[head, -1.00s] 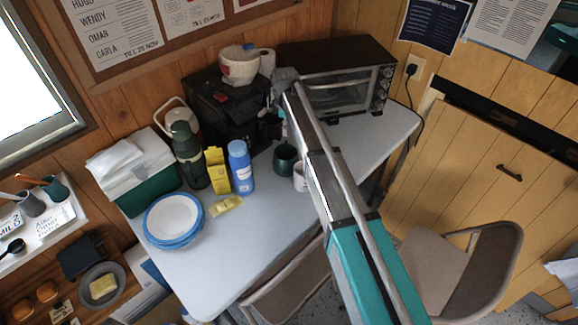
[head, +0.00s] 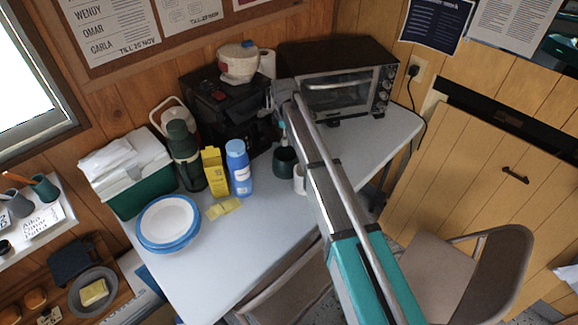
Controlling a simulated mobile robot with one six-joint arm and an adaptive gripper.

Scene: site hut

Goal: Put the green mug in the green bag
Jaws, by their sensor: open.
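The dark green mug (head: 285,162) stands on the table beside a white mug (head: 299,180), which is partly hidden by my arm. My gripper (head: 282,132) is open, pointing down just above the green mug; much of it blends into the dark machine behind, and I cannot tell whether a fingertip touches the rim. A green, box-shaped bag (head: 146,196) with a white upper part stands at the table's left end. White cloth or paper lies on top of it, and its inside is not visible.
A blue bottle (head: 238,168), yellow carton (head: 215,172), dark green flask (head: 187,160) and blue-rimmed plates (head: 168,222) stand between mug and bag. A black machine (head: 215,110) and oven (head: 345,85) are behind. The front of the table (head: 240,250) is clear.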

